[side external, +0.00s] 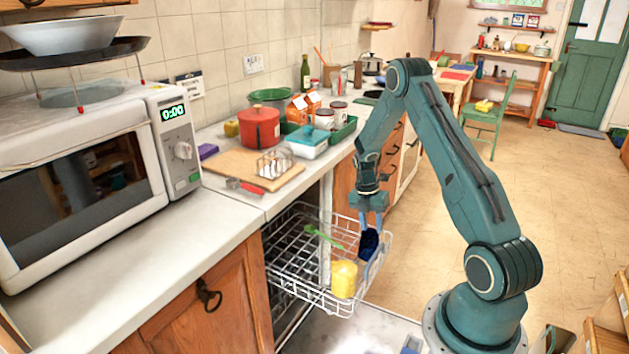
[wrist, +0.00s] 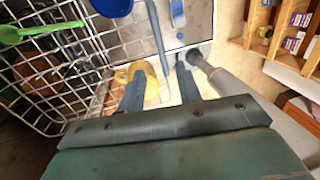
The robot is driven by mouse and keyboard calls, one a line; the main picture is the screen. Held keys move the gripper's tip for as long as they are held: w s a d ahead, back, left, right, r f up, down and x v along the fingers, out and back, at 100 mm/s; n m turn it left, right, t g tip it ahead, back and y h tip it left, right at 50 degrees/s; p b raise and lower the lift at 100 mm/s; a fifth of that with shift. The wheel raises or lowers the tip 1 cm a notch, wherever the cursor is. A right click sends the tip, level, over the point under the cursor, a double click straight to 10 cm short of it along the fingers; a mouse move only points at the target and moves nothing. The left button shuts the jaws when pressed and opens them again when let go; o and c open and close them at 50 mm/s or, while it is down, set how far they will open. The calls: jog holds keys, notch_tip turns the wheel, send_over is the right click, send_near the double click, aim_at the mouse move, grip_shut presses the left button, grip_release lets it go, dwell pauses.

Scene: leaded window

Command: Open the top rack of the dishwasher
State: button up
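The white wire top rack (side external: 290,262) stands out from the dishwasher opening under the counter. A yellow mug (side external: 343,280), a dark blue cup (side external: 368,243) and a green utensil (side external: 323,236) are in it. My gripper (side external: 371,226) points down over the rack's front right side, close to the blue cup. In the wrist view the two fingers (wrist: 160,72) are apart. A thin grey-blue bar (wrist: 157,38) along the rack's front runs toward the gap between them; I cannot tell whether they touch it. The yellow mug (wrist: 151,84) shows partly behind the fingers.
The dishwasher door (side external: 350,335) lies lowered beneath the rack. The counter (side external: 190,250) with a microwave (side external: 85,180), a red pot (side external: 259,127) and a chopping board (side external: 245,170) is at the left. Open floor (side external: 430,215) lies right of the rack.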

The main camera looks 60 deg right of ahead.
jog(key=shift+w+r, duration=0.2)
jog(key=shift+r, duration=0.85)
jog(key=shift+w+r, duration=0.2)
jog(key=shift+r, duration=0.85)
jog(key=shift+r, duration=0.1)
jog(key=a+r+m+t+h, duration=0.15)
jog(key=a+r+m, duration=0.25)
jog(key=a+r, duration=0.6)
jog(key=a+r+m+t, duration=0.2)
jog(key=a+r+m, duration=0.3)
jog(key=a+r, duration=0.5)
jog(key=s+a+r+m+t, duration=0.2)
jog(key=s+a+r+m, duration=0.2)
jog(key=s+a, duration=0.2)
jog(key=s+a+r+m+t+y, duration=0.1)
jog(key=s+a+r+m+t, duration=0.1)
jog(key=s+a+r+m, duration=0.3)
jog(key=s+a, duration=0.1)
jog(key=s, duration=0.2)
jog(key=shift+s+a+r, duration=0.15)
jog(key=shift+s+a, duration=0.05)
jog(key=shift+s, duration=0.2)
